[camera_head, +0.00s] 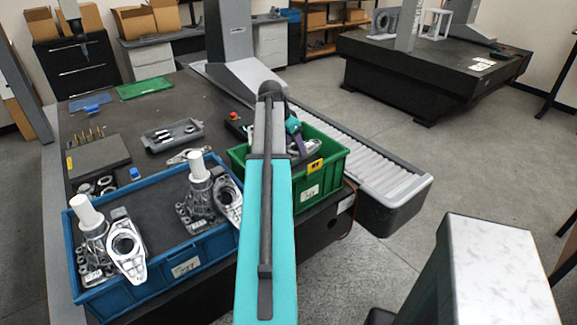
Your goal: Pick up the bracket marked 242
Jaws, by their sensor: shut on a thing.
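My arm reaches up the middle of the view and bends down over the green crate (326,178). My gripper (296,139) is at the mouth of that crate, mostly hidden behind my arm. It is shut on a grey metal bracket (306,146), whose lower part the crate wall and my arm hide. I cannot read a number on this bracket. In the blue crate (150,287) at the left, two more metal brackets with large round holes lean at its near left (127,262) and near right (238,200). Their markings are not legible.
White-topped metal castings stand in the blue crate. A small grey tray (173,137) and a dark plate with brass pins (97,155) lie farther back on the dark table. A grey bellows rail (375,172) runs along the right.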

